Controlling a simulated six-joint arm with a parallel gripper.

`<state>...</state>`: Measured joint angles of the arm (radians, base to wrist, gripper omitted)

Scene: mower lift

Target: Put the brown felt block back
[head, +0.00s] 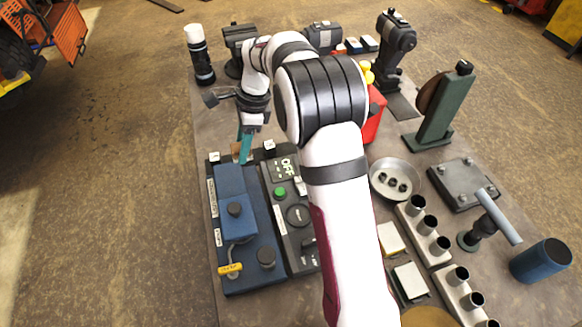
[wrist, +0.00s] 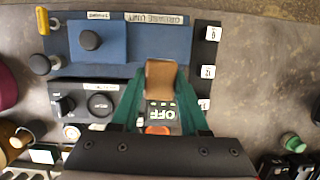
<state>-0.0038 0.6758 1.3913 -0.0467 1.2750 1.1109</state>
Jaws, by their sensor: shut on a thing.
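My gripper (head: 245,148) has teal fingers and points down over the far edge of the panels in the head view. In the wrist view my gripper (wrist: 160,82) is shut on the brown felt block (wrist: 160,76), which sits between the two fingertips. In the head view only a small part of the brown felt block (head: 236,149) shows beside the fingers. I cannot tell whether the block touches anything below it.
The blue grease unit (head: 233,190) has a black knob and a yellow-tipped handle. A black strip with white number tags (wrist: 207,72) runs along the panels' end. A white-capped bottle (head: 200,55) stands at back left.

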